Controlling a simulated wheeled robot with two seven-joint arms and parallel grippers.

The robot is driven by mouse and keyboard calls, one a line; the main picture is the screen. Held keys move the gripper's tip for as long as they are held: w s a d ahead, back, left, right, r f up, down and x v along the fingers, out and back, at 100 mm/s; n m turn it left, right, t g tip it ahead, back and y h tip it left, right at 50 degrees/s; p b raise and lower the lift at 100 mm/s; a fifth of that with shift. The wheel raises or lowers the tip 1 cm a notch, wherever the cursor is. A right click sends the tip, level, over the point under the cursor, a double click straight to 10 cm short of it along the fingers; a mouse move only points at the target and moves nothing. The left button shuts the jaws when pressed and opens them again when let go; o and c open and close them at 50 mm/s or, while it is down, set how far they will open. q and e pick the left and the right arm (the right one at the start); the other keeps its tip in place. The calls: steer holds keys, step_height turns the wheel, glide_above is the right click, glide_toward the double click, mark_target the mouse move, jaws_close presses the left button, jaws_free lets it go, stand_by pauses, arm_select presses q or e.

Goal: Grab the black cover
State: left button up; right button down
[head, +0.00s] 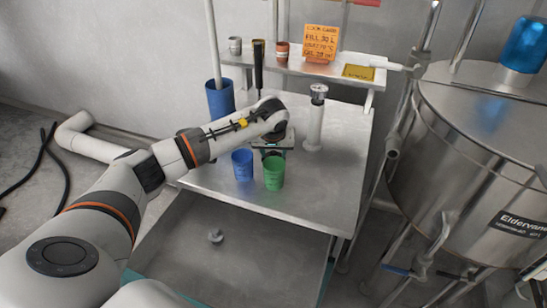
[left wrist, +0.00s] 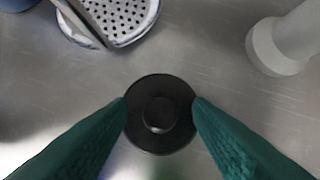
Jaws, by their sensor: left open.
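The black cover (left wrist: 160,138) is a round black disc with a raised knob at its centre. It lies on the metal table in the left wrist view. My left gripper (left wrist: 160,102) is open, with one green finger on each side of the cover. The fingertips are close to its rim, and I cannot tell whether they touch it. In the head view my left gripper (head: 271,148) is over the table behind the cups, and the cover cannot be made out there. My right gripper is not in view.
A blue cup (head: 242,166) and a green cup (head: 273,173) stand just in front of the gripper. A pale upright cylinder (head: 315,125) stands to its right. A tall blue container (head: 220,98) is behind left. A perforated metal piece (left wrist: 112,18) lies nearby. The table's right side is clear.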

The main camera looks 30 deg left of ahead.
arm_select(q)
jaws_close()
